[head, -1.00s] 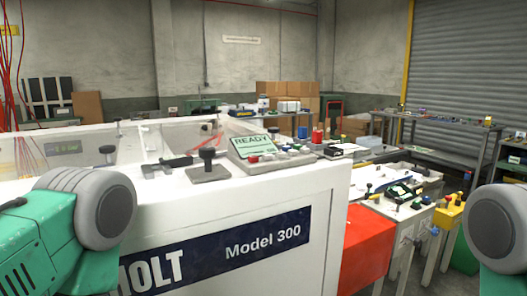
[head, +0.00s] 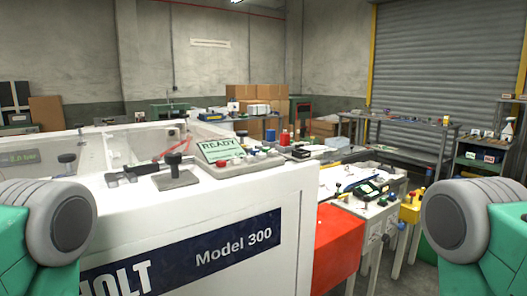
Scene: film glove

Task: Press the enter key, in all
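A small control panel (head: 238,163) sits on top of the white machine marked Model 300 (head: 300,203). Its tilted green-lit screen (head: 217,150) reads READY. Several coloured buttons line the panel, with a red button (head: 221,163) at its left; the key labels are too small to read. Grey and green parts of my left arm show at the left edge and of my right arm at the right edge, both apart from the panel. The fingers of both grippers are out of view.
A black-knobbed lever on a grey base (head: 175,178) stands left of the panel. An orange-red box (head: 338,240) adjoins the machine's right side. A cluttered workbench (head: 385,195) stands beyond it. Cardboard boxes (head: 252,93) and a roller shutter (head: 430,70) are at the back.

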